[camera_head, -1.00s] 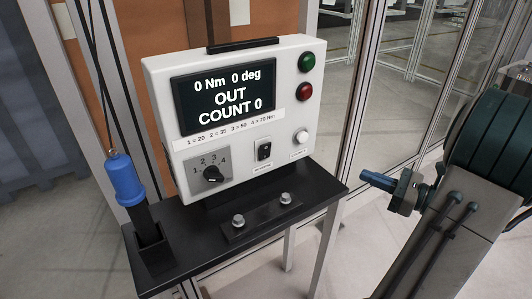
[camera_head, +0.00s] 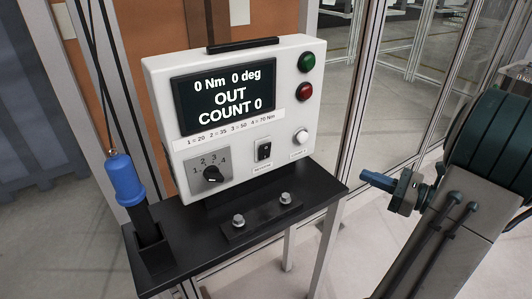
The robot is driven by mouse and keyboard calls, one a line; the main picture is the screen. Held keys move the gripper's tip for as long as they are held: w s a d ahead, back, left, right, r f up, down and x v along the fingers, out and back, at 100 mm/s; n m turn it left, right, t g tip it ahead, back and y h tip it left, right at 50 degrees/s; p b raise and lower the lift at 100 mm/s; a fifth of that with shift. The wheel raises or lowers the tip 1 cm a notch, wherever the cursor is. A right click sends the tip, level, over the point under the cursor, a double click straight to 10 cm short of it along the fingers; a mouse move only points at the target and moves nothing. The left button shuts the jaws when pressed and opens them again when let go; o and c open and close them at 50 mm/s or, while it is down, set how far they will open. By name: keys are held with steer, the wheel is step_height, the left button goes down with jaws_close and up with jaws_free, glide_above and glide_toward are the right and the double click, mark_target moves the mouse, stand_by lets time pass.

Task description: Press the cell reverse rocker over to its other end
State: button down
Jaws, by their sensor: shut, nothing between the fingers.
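The reverse rocker (camera_head: 264,151) is a small black switch on the lower front of the white control box (camera_head: 232,160). A small label sits under it, too small to read surely. Which end of the rocker is pressed in is too small to tell. My gripper (camera_head: 366,175) is at the right, shut and empty, its blue fingertips pointing left toward the box. It is well to the right of the rocker and apart from the box. The box's screen (camera_head: 222,98) reads 0 Nm, 0 deg, OUT, COUNT 0.
A rotary selector (camera_head: 211,174) is left of the rocker; a white button (camera_head: 301,137) is to its right. Red (camera_head: 304,92) and green (camera_head: 306,62) buttons are above. A blue-topped tool (camera_head: 126,180) stands in a holder. Two bolts (camera_head: 239,220) rise from the black shelf (camera_head: 185,222).

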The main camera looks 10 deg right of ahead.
steer(key=s+a+f+n+g, duration=0.2)
steer(key=a+n+g, duration=0.65)
steer(key=a, duration=0.55)
steer(key=s+a+f+n+g+h, duration=0.1)
steer(key=s+a+n+h, duration=0.6)
steer(key=n, duration=1.2)
steer(key=a+g+h, duration=0.1)
steer(key=h, duration=0.3)
steer(key=shift+s+f+h, duration=0.15)
steer(key=shift+f+h, duration=0.15)
steer(key=shift+h, duration=0.1)
steer(key=shift+g, duration=0.25)
